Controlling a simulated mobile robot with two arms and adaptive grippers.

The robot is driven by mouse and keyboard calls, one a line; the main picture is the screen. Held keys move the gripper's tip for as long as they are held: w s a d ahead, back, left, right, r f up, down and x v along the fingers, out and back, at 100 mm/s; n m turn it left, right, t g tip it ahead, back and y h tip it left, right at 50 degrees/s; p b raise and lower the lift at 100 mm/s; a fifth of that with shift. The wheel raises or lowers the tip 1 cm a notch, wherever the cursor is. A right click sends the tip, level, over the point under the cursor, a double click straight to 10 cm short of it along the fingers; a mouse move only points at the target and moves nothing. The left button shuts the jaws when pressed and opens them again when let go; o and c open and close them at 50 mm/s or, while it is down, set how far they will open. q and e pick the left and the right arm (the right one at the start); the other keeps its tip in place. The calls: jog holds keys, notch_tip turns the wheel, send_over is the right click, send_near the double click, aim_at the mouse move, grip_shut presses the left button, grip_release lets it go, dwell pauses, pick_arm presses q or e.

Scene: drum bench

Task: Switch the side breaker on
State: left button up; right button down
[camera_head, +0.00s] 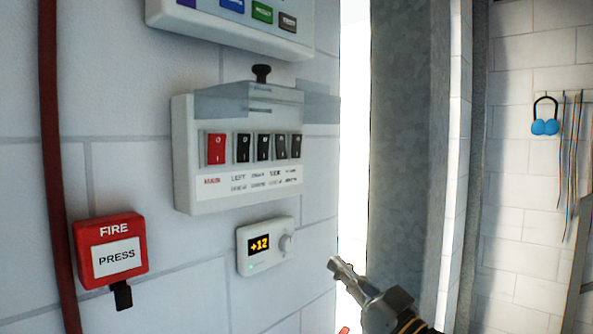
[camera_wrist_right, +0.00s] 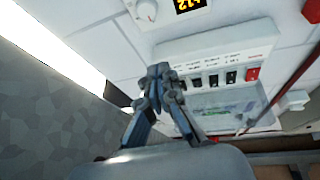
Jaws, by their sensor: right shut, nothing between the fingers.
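The white breaker box (camera_head: 240,205) hangs on the tiled wall in the head view. It has a red main switch (camera_head: 216,148) at the left and a row of black switches to its right. The label under the fourth switch (camera_head: 280,146) seems to read SIDE, but is small and blurred. The clear cover (camera_head: 235,103) is lifted at the top, below a black knob. My right gripper (camera_head: 335,264) is shut and empty, below and to the right of the box. In the wrist view its fingertips (camera_wrist_right: 160,73) overlap the box's image, hiding part of it. My left gripper is out of view.
A thermostat (camera_head: 262,264) showing +12 is just below the box. A red fire button (camera_head: 110,252) and a red pipe (camera_head: 52,120) are to the left. Another panel (camera_head: 235,35) is above. A grey column (camera_head: 405,140) stands to the right.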

aim_at(283, 149)
jog(key=s+r+n+y, duration=0.1)
jog(key=s+r+y, duration=0.1)
jog(key=r, duration=0.4)
jog(key=s+r+n+y, duration=0.2)
jog(key=r+y, duration=0.1)
jog(key=r, duration=0.4)
jog(key=shift+d, duration=0.25)
jog(key=p+x, duration=0.2)
jog(key=x, duration=0.2)
jog(key=f+p+x, duration=0.1)
jog(key=p+x, duration=0.1)
jog(key=x, duration=0.2)
jog(key=a+p+x, duration=0.1)
jog(key=p+x, duration=0.2)
jog(key=x, duration=0.1)
jog(key=shift+w+a+f, duration=0.1)
jog(key=shift+w+f, duration=0.1)
jog(key=shift+w, duration=0.25)
jog(key=shift+w+a+f, duration=0.2)
jog(key=shift+w+a, duration=0.1)
